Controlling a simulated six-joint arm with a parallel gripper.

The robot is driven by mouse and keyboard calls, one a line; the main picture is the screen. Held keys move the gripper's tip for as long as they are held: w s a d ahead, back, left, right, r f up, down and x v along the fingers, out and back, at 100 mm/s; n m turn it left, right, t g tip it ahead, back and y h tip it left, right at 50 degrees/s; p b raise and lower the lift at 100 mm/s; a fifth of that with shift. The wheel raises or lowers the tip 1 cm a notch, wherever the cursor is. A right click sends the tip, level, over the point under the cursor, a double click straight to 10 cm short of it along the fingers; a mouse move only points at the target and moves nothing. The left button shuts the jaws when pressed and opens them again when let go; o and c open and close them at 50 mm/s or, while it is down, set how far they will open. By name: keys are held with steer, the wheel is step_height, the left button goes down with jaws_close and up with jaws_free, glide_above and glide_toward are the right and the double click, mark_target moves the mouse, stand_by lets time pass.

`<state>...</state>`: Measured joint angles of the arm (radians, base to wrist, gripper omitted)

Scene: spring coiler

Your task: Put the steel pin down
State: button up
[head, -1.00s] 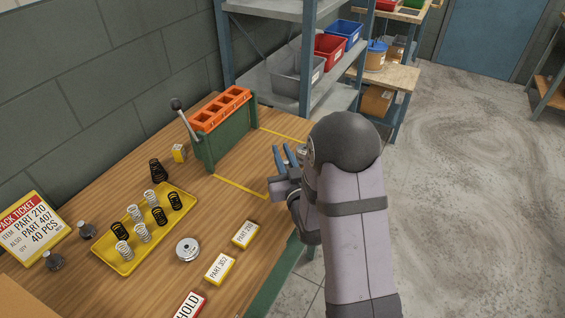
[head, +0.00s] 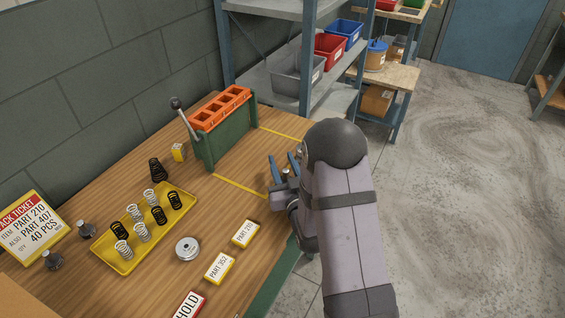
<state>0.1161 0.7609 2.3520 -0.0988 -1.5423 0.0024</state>
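My gripper (head: 283,162) is low over the right front part of the wooden bench, at the yellow-outlined area. Its two blue fingers stand apart. A small greyish piece (head: 286,173) shows between them, low down; I cannot tell whether it is the steel pin or part of my gripper. Another small grey thing (head: 299,150) shows just beyond the fingers, partly hidden by my arm, and may be a pin. My arm covers the right part of the outlined area.
A green fixture (head: 222,130) with orange slots and a lever stands behind the outline. A yellow tray (head: 127,262) of springs, a round metal dish (head: 187,248) and label blocks (head: 246,234) lie to the left and front. The left part of the outlined area is clear.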

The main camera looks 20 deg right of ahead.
mark_target(288, 175)
stand_by(0.4)
steer(key=s, duration=0.5)
steer(key=shift+s+r+b, duration=0.3)
steer(key=shift+r, duration=0.1)
steer(key=s+p, duration=0.1)
steer(key=p, duration=0.2)
steer(key=shift+s+f, duration=0.1)
steer(key=shift+s, duration=0.2)
steer(key=o, duration=0.4)
